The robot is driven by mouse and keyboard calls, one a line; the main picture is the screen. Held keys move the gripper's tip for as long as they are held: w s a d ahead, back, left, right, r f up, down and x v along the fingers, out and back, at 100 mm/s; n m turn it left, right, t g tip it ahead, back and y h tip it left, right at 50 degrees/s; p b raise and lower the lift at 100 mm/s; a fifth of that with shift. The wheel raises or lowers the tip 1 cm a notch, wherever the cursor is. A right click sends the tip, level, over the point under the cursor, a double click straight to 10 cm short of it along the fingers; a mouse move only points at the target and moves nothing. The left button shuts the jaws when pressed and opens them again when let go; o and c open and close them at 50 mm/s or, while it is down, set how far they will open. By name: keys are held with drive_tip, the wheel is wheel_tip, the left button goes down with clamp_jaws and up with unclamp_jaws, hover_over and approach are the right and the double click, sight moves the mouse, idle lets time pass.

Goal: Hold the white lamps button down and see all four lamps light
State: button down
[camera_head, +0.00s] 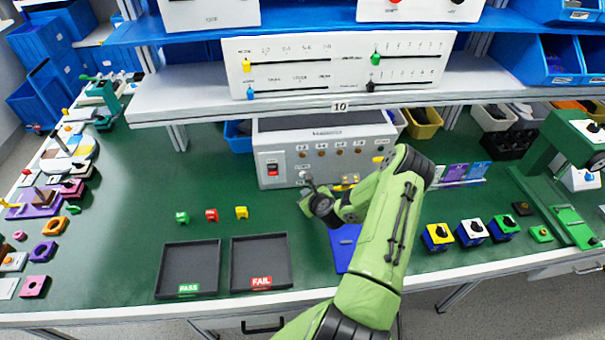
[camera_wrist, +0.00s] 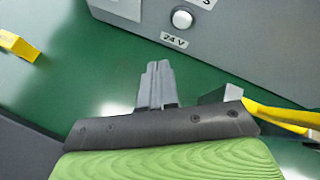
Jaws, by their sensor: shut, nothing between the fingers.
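The grey test box (camera_head: 270,140) stands at the back of the green bench under the shelf. A row of small amber-brown lamps (camera_head: 321,153) runs along its front; I cannot tell that any is lit. In the wrist view, a round white button (camera_wrist: 182,19) sits on the box's front (camera_wrist: 240,45), above a "24 V" label (camera_wrist: 174,40). My gripper (camera_wrist: 158,68) is shut and empty, its tips below and slightly left of the button in the picture, apart from it. In the head view my gripper (camera_head: 307,180) is in front of the box's lower face.
A red rocker switch (camera_head: 272,169) is at the box's left. Green, red and yellow small parts (camera_head: 211,215) stand left of my gripper, behind the PASS tray (camera_head: 190,268) and FAIL tray (camera_head: 261,262). A yellow lead (camera_wrist: 280,117) lies close right of my fingers.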

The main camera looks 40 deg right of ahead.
sight(302, 175)
drive_tip(key=shift+w+d, duration=0.6)
drive_tip(key=shift+w, duration=0.3)
drive_tip(key=shift+w+d, duration=0.6)
drive_tip(key=shift+w, duration=0.25)
idle(0.7)
drive_tip(key=shift+w+d, duration=0.25)
drive_tip(key=shift+w, duration=0.05)
